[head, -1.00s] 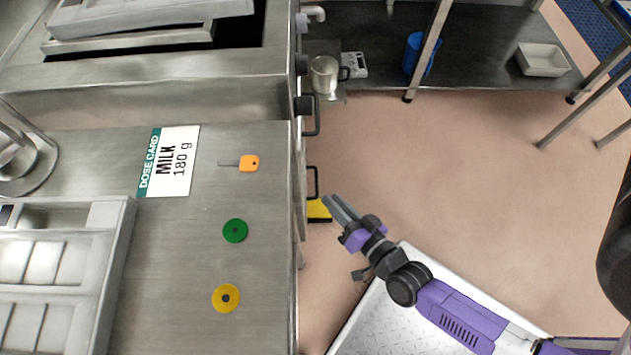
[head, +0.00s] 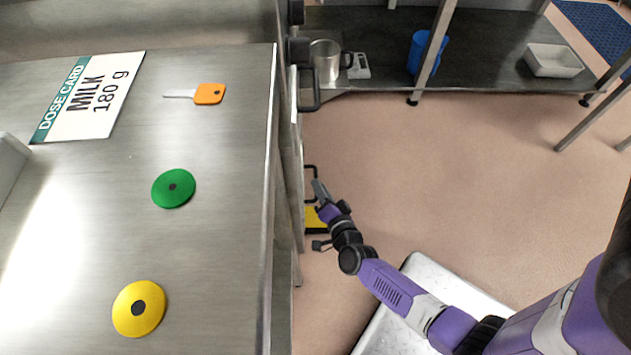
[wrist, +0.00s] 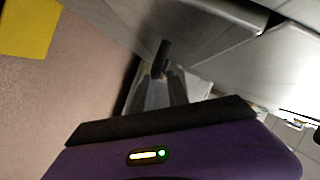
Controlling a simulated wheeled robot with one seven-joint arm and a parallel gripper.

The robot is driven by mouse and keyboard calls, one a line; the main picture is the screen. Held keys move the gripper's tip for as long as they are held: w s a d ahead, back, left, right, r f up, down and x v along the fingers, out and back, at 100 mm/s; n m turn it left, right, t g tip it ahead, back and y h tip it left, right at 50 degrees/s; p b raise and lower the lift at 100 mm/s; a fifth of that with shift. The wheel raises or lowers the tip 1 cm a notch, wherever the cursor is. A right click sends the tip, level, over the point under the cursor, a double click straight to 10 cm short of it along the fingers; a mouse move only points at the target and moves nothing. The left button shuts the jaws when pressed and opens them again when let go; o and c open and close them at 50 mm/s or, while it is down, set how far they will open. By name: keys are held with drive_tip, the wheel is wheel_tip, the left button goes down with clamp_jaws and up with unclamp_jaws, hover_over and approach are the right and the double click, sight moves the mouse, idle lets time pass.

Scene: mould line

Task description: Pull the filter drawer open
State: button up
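The cabinet's drawer fronts show only edge-on in the head view, so no label for the filter drawer can be read. A lower black bar handle (head: 309,172) sticks out from the cabinet front. My gripper (head: 318,188) is right beside this handle, low in front of the cabinet. In the wrist view, a dark handle (wrist: 162,56) stands at the fingertips of my gripper (wrist: 162,82). The fingers look apart, and I see no clear grip on the handle. The drawer front looks flush with the cabinet.
A second black handle (head: 314,88) sits higher on the cabinet. A yellow object (head: 316,222) lies low beneath my gripper. The steel counter (head: 225,240) holds a green disc (head: 173,188), a yellow disc (head: 139,308) and an orange-handled tool (head: 209,93). The floor to the right is clear.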

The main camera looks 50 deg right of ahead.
drive_tip(key=shift+b+x, duration=0.65)
drive_tip(key=shift+x, duration=1.4)
drive_tip(key=shift+c, duration=0.4)
clamp_jaws()
